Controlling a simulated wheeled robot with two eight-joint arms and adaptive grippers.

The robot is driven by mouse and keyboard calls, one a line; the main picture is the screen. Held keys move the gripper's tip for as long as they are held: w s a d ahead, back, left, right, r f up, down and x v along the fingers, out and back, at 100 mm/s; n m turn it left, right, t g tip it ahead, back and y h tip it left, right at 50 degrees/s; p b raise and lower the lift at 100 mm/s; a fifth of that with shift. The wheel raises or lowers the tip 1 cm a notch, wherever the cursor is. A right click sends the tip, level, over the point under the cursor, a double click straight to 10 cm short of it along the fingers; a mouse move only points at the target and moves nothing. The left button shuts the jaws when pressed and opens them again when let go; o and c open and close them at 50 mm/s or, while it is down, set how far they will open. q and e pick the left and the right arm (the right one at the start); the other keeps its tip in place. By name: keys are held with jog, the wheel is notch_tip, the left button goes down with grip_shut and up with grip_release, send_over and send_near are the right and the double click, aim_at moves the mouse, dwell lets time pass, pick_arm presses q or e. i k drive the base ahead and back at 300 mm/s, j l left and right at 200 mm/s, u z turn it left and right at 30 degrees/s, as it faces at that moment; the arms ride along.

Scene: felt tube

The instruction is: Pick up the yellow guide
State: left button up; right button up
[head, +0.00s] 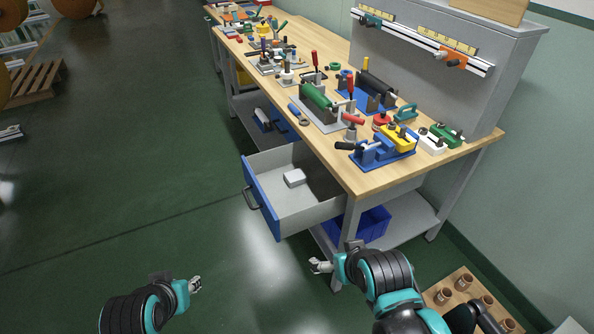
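A yellow block-like piece (397,138), which looks like the yellow guide, sits on a blue fixture (377,155) near the front right corner of the workbench. My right gripper (314,266) is low in front of the bench, below the drawer and well away from the yellow piece. My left gripper (197,284) is over the floor at the lower left, farther away. Both grippers look empty, but their fingers are too small to tell open from shut.
The wooden workbench (362,184) carries many tools and fixtures, including a green roller (314,96). White (432,142) and green (447,133) pieces stand right of the yellow one. An open drawer (322,208) juts out from the bench.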

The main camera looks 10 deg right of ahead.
aim_at(403, 144)
jog(key=z, duration=0.3)
jog(key=i+l+z, duration=0.3)
jog(key=z, duration=0.15)
jog(key=i+l+z, duration=0.35)
jog(key=z, duration=0.15)
jog(key=i, duration=0.05)
